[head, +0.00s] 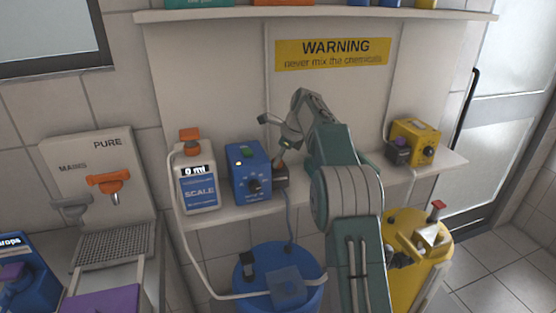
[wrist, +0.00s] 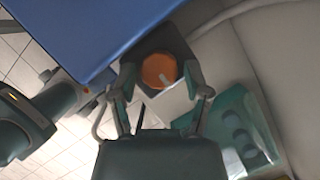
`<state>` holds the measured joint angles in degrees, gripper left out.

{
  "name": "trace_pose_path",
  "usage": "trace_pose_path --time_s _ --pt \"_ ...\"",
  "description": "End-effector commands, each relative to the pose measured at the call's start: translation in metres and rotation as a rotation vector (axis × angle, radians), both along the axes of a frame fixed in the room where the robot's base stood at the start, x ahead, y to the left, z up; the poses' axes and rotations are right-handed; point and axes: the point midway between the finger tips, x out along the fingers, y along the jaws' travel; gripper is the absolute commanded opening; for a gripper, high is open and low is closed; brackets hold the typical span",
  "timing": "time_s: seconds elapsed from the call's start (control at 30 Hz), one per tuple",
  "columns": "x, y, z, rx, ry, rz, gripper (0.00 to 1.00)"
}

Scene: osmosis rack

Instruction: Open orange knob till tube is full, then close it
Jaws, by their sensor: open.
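In the wrist view, a round orange knob (wrist: 157,68) with a pale mark sits on a dark block (wrist: 176,42) beside a blue surface. My gripper (wrist: 160,78) is open, with one finger on each side of the knob; I cannot tell whether they touch it. In the head view, my gripper (head: 274,140) is above a small dark block (head: 281,180) with a reddish top, right of the blue box (head: 248,172). A white container (head: 199,180) marked SCALE reads 0 ml and has an orange top (head: 189,136). An orange tap (head: 108,184) is under the PURE sign.
The shelf (head: 225,215) also carries a yellow box (head: 415,142) at right. A blue barrel (head: 250,290) and a yellow barrel (head: 405,225) stand below. A pale hose (head: 178,225) runs down from the white container. A warning sign (head: 335,52) is on the back panel.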

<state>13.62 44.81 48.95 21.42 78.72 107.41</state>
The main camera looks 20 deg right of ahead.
Motion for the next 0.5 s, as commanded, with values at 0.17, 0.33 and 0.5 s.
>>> trace_pose_path --time_s 0.17,0.33,0.5 --pt "0.001 0.002 -0.0059 0.0 0.0 0.0 0.62" --pt "0.001 0.0019 -0.0057 0.0 0.0 0.0 0.62" --pt "0.0011 0.0018 -0.0057 0.0 0.0 0.0 0.0"
